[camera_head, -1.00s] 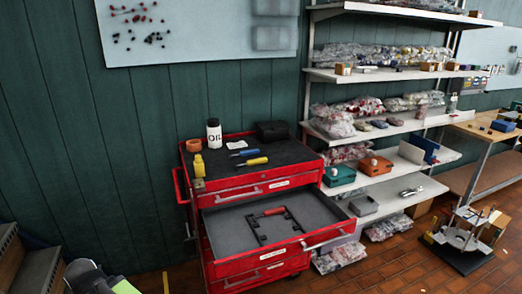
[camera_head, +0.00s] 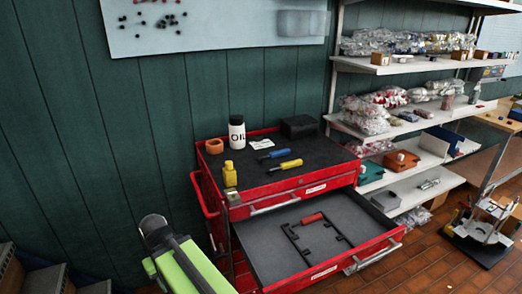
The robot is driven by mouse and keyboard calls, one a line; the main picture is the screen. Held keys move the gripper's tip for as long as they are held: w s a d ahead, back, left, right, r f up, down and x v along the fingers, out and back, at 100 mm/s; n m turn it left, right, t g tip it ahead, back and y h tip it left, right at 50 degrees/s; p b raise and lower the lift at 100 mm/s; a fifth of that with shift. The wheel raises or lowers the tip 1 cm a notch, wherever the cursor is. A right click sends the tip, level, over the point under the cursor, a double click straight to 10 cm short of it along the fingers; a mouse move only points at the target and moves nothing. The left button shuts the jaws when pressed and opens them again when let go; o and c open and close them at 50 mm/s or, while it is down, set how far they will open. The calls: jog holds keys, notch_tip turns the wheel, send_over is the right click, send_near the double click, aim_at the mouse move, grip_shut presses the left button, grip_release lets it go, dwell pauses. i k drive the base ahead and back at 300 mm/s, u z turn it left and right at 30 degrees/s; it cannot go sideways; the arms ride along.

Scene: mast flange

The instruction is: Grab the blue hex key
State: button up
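The blue hex key (camera_head: 276,154) lies on the dark top of the red tool cart (camera_head: 291,191), behind a similar yellow-handled tool (camera_head: 286,165). Nothing covers it, and it appears to lie flat on the mat. Part of my arm, green and black with a grey rounded end, shows at the lower left, left of the cart and well apart from the blue hex key. The fingers of my gripper do not show.
An oil bottle (camera_head: 237,132), an orange ring (camera_head: 214,146), a yellow bottle (camera_head: 229,174) and a black box (camera_head: 298,127) also stand on the cart. Its drawer (camera_head: 265,255) is open towards the front, holding a red-handled item (camera_head: 311,218). Shelves (camera_head: 424,122) stand at right.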

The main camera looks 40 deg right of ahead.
aim_at(281, 152)
jog(key=u, duration=0.15)
jog(key=i, duration=0.9)
jog(key=u, duration=0.4)
